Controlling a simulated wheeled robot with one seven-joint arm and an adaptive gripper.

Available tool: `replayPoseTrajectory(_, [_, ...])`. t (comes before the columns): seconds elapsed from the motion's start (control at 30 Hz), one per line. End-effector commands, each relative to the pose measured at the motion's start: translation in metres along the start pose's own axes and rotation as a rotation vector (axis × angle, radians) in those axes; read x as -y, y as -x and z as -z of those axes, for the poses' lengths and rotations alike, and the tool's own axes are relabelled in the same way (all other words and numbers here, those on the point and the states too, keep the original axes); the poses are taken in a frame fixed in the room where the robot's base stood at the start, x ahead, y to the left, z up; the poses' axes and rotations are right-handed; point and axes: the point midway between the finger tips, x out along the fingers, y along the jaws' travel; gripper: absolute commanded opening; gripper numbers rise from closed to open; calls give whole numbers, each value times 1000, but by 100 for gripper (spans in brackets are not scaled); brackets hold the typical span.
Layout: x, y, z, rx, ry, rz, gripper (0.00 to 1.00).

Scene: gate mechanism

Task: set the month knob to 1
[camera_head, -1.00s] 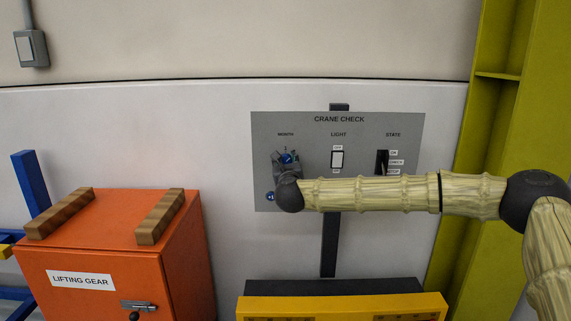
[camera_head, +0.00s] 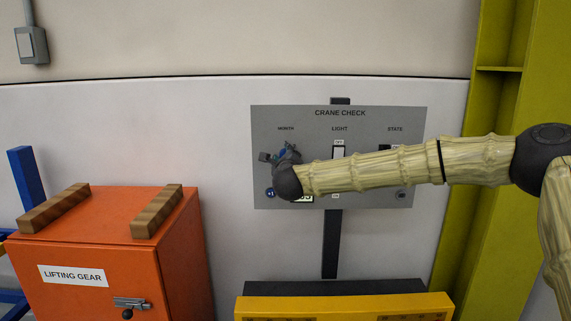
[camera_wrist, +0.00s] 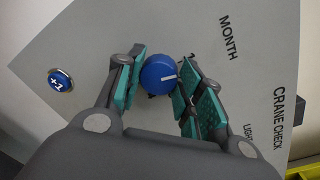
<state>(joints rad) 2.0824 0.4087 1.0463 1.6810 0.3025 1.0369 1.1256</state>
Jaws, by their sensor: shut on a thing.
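The month knob (camera_wrist: 158,76) is a round blue knob with a white pointer line, on the grey CRANE CHECK panel (camera_head: 370,120). In the wrist view my gripper (camera_wrist: 156,88) has one teal-padded finger on each side of the knob and is shut on it. The white line points toward the right finger, on the side of the MONTH label (camera_wrist: 229,38). In the head view my gripper (camera_head: 283,156) is at the panel's left part and hides most of the knob. The numbers around the knob cannot be read.
A blue +1 button (camera_wrist: 60,80) sits on the panel near the knob. My arm crosses the panel's lower right, partly covering the LIGHT switch (camera_head: 339,147) and STATE switch (camera_head: 384,148). An orange LIFTING GEAR box (camera_head: 110,240) stands at left, a yellow column (camera_head: 493,95) at right.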

Motion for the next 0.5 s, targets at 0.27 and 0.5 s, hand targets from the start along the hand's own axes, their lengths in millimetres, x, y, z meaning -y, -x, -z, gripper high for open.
replayPoseTrajectory(0.27, [0,0,-1,-8,142,0,13])
replayPoseTrajectory(0.5, [0,0,-1,-12,191,0,13])
